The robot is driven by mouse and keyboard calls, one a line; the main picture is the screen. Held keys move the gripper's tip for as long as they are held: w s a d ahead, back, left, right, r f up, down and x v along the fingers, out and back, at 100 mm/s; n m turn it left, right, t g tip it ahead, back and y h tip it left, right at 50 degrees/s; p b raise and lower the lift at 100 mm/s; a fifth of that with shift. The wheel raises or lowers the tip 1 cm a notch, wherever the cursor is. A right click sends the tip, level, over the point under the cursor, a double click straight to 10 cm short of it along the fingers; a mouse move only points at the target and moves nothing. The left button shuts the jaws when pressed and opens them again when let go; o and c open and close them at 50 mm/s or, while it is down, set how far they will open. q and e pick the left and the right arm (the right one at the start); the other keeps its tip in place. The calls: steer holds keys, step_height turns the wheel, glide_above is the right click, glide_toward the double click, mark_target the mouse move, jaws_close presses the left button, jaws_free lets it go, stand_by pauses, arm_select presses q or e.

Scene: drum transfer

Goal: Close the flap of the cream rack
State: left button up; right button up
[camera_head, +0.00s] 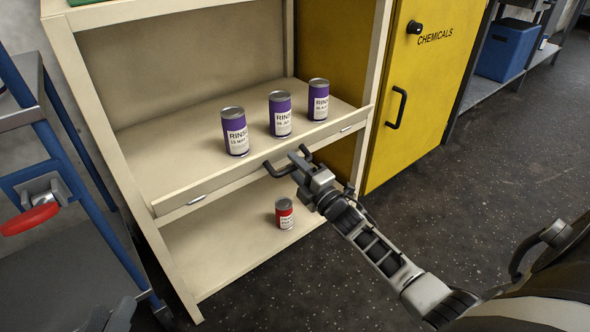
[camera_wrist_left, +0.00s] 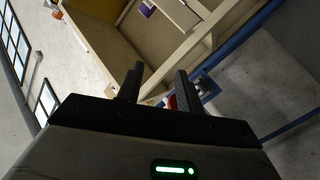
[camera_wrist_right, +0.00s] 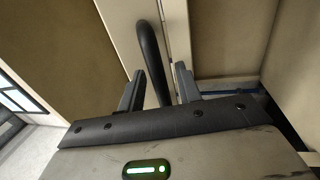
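The cream rack (camera_head: 75,60) stands in the middle of the head view. Its flap (camera_head: 235,174) is a narrow cream strip along the front edge of the middle shelf, with a dark handle (camera_head: 278,171); how far it is tilted is hard to tell. My right gripper (camera_head: 300,158) is at this handle. In the right wrist view, its fingers (camera_wrist_right: 159,85) stand apart on both sides of the dark handle (camera_wrist_right: 148,45), with a visible gap. My left gripper (camera_wrist_left: 156,84) is open and empty in its wrist view; part of it shows at the head view's bottom left (camera_head: 115,316).
Three purple drums (camera_head: 235,132) (camera_head: 280,115) (camera_head: 318,100) stand upright on the middle shelf behind the flap. A red drum (camera_head: 285,214) stands on the lower shelf. A yellow chemicals cabinet (camera_head: 425,90) is on the right, a blue trolley (camera_head: 100,215) on the left. The floor at right is clear.

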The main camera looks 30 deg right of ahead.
steer(key=shift+w, duration=0.15)
jaws_close()
steer(key=shift+r+p, duration=0.2)
steer(key=shift+p, duration=0.1)
steer(key=shift+r+g+p, duration=0.3)
steer(key=shift+p, duration=0.4)
steer(key=r+g+p, duration=0.1)
steer(key=p, duration=0.2)
steer(key=shift+w+p, duration=0.1)
steer(key=shift+p, duration=0.25)
steer(key=g+p, duration=0.1)
steer(key=p, duration=0.2)
steer(key=g+p, duration=0.1)
steer(key=p, duration=0.1)
steer(key=shift+w+a+r+g+p, duration=0.1)
steer(key=shift+w+r+g+p, duration=0.1)
steer(key=shift+r+g+p, duration=0.15)
steer(key=shift+f, duration=0.3)
arm_select(q)
steer(key=a+f+g+y, duration=0.1)
steer(key=a+f+m+g+y, duration=0.1)
steer(key=f, duration=0.1)
steer(key=a+f+m+g+y, duration=0.1)
steer(key=f+g, duration=0.1)
steer(key=shift+s+a+y, duration=0.1)
steer(key=shift+s+y, duration=0.2)
steer(key=shift+y, duration=0.1)
arm_select(e)
jaws_free()
